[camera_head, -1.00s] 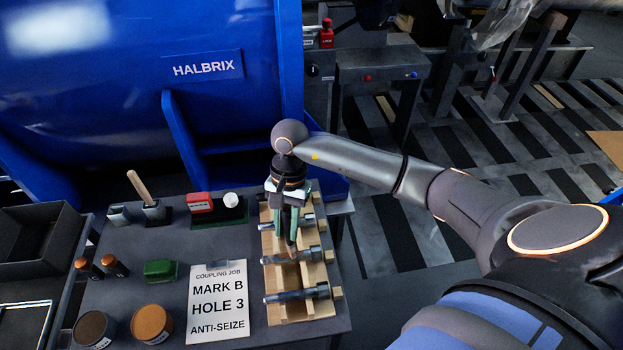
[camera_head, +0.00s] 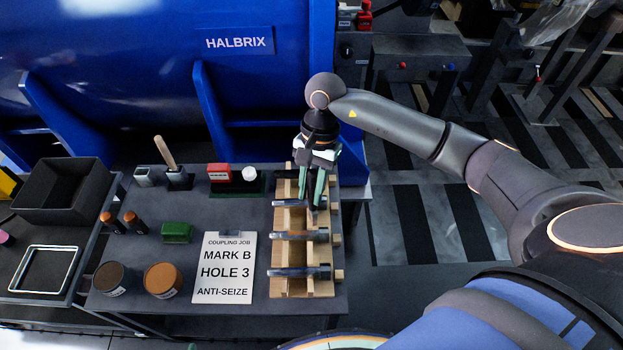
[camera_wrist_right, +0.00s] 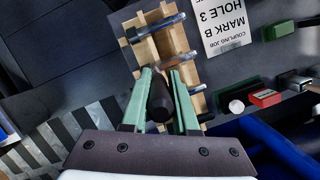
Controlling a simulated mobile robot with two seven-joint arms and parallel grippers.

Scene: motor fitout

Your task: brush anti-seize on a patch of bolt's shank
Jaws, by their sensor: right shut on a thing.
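My right gripper (camera_head: 316,190) is above the far end of a wooden rack (camera_head: 318,290) that holds several steel bolts lying across it. The far bolt (camera_head: 286,203) is partly covered by the gripper. The middle bolt (camera_head: 296,237) and near bolt (camera_head: 295,272) show clearly. A dark can (camera_head: 110,278) and a copper-brown can (camera_head: 163,280) stand left. My left gripper is not in view.
A job card (camera_head: 224,270) reads mark B, hole 3, anti-seize. A green block (camera_head: 177,232), two brown-capped cylinders (camera_head: 131,222) and a wooden handle in a holder (camera_head: 165,153) stand on the table. The blue motor housing (camera_head: 150,70) rises behind.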

